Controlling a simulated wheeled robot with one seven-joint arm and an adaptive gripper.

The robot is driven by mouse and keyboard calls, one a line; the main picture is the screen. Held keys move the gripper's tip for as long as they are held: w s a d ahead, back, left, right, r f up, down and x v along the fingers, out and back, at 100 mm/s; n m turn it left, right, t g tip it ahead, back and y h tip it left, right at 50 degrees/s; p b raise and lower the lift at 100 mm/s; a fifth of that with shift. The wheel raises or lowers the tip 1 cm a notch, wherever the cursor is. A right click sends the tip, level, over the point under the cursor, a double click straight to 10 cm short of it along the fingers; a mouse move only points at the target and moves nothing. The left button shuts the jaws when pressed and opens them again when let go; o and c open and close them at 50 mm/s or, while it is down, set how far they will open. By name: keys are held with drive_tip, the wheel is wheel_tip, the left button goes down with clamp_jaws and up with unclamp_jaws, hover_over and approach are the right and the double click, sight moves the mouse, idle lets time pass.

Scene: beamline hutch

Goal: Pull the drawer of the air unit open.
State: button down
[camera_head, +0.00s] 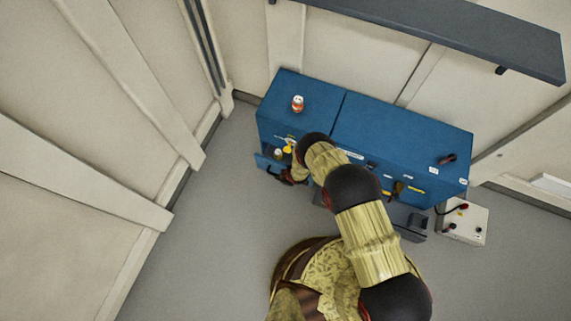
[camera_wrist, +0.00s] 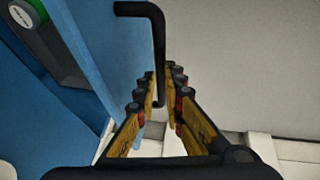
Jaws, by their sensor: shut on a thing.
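The air unit (camera_head: 400,140) is a long blue cabinet against the back wall. Its drawer (camera_head: 263,162) is at the left end and stands out from the cabinet front, with a small pale item (camera_head: 278,153) showing in it. In the wrist view the drawer front is the blue panel (camera_wrist: 105,55). A black bent bar handle (camera_wrist: 140,9) stands off that panel. My gripper (camera_wrist: 162,78) is shut on the handle, with one finger on each side of it. In the head view my gripper (camera_head: 291,177) is at the drawer, partly hidden by my arm.
A red-and-white bottle (camera_head: 298,103) stands on the cabinet's top. A dark shelf (camera_head: 460,35) hangs above on the wall. A pale control box (camera_head: 466,222) is at the right. The floor (camera_head: 215,215) at left is clear.

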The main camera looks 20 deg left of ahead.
drive_tip(key=s+a+p, duration=0.1)
drive_tip(key=s, duration=1.2)
drive_tip(key=shift+s+p, duration=0.15)
drive_tip(key=shift+p, duration=0.15)
drive_tip(key=c, duration=1.9)
unclamp_jaws()
drive_tip(key=shift+r, duration=0.1)
drive_tip(key=v, duration=1.1)
drive_tip(key=shift+d+r, duration=0.15)
drive_tip(key=shift+r, duration=0.15)
